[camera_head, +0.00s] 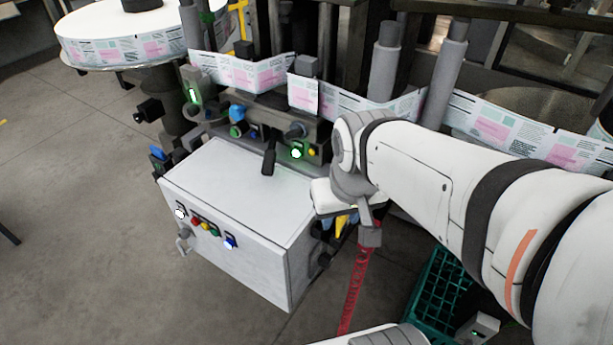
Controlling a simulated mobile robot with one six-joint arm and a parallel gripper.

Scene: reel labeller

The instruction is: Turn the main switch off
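The white machine cabinet (232,275) stands left of my arm, with a row of small controls on its front. A grey handle-like part (184,238) sits at the left end of that front, below a bright white lamp (180,212). Red, yellow and green buttons (205,226) and a blue control (230,241) are to its right. None carries a readable label, so I cannot tell which is the main switch or its position. My gripper (368,232) hangs down beyond the cabinet's right side, apart from the front controls. Its fingers are too unclear to judge.
A labelled web (245,73) runs behind the cabinet from a reel (125,45) at top left. A second control block (297,140) with a lit green lamp sits behind the cabinet. A green crate (440,290) and red coiled hose (355,290) lie right. Floor at left is clear.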

